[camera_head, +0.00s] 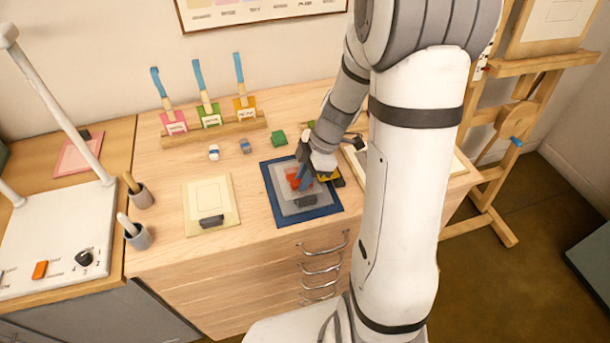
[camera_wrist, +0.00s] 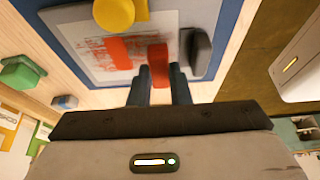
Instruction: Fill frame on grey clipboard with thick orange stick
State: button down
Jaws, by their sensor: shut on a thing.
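The grey clipboard (camera_head: 289,208) lies on the dark blue board near the table's front edge, with a dark clip (camera_wrist: 197,52) on its front side. Red-orange streaks cover part of its pale sheet (camera_wrist: 88,52); the frame outline is hard to make out. My gripper (camera_wrist: 160,80) is shut on a thick orange stick (camera_wrist: 158,60) over the clipboard. Whether the stick's tip touches the sheet cannot be told. A flat orange-red piece or patch (camera_wrist: 120,52) shows beside it. In the head view my gripper (camera_head: 306,178) partly hides the clipboard and stick.
A yellow round thing (camera_wrist: 114,12) sits close to the clipboard. A beige clipboard (camera_head: 226,190) lies to the left. A green block (camera_head: 279,138) and small white and blue-grey pieces stand behind. A wooden rack (camera_head: 215,133) holds blue-handled tools.

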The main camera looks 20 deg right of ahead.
aim_at(291, 169)
jog(key=shift+f+b, duration=0.85)
jog(key=shift+b, duration=0.2)
jog(key=shift+w, duration=0.1)
jog(key=shift+w+r, duration=0.1)
jog(key=shift+w, duration=1.05)
jog(key=shift+w+b, duration=0.6)
jog(key=shift+w, duration=1.95)
jog(key=shift+b, duration=0.4)
jog(key=shift+b, duration=0.35)
jog(key=shift+s, duration=0.1)
